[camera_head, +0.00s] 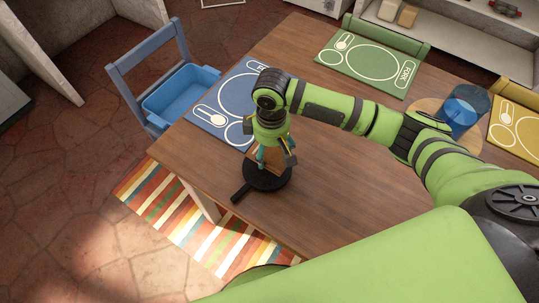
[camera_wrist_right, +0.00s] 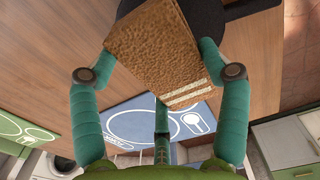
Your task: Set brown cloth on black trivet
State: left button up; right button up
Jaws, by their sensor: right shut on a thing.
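The brown cloth (camera_wrist_right: 150,42) is a folded, rough-textured pad with pale stripes near one end. My right gripper (camera_wrist_right: 158,72) is shut on it, with its teal fingers along both sides. In the head view this gripper (camera_head: 268,160) points down directly over the black trivet (camera_head: 268,183), a round dark disc with a short handle near the table's edge. The trivet (camera_wrist_right: 207,18) also shows partly behind the cloth in the wrist view. I cannot tell whether the cloth touches the trivet. The gripper hides much of the cloth in the head view. My left gripper is not in view.
The wooden table (camera_head: 345,185) has a blue placemat (camera_head: 216,117) just behind the trivet, a green placemat (camera_head: 365,65) and a yellow placemat (camera_head: 519,130). A blue cup (camera_head: 462,108) stands on a round board at the right. A blue chair (camera_head: 165,85) stands at the left.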

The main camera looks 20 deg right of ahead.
aim_at(270, 158)
jog(key=shift+w+a+f, duration=0.2)
jog(key=shift+f, duration=1.95)
jog(key=shift+f, duration=0.1)
jog(key=o, duration=1)
notch_tip(270, 158, up, 12)
jog(key=shift+r, duration=0.15)
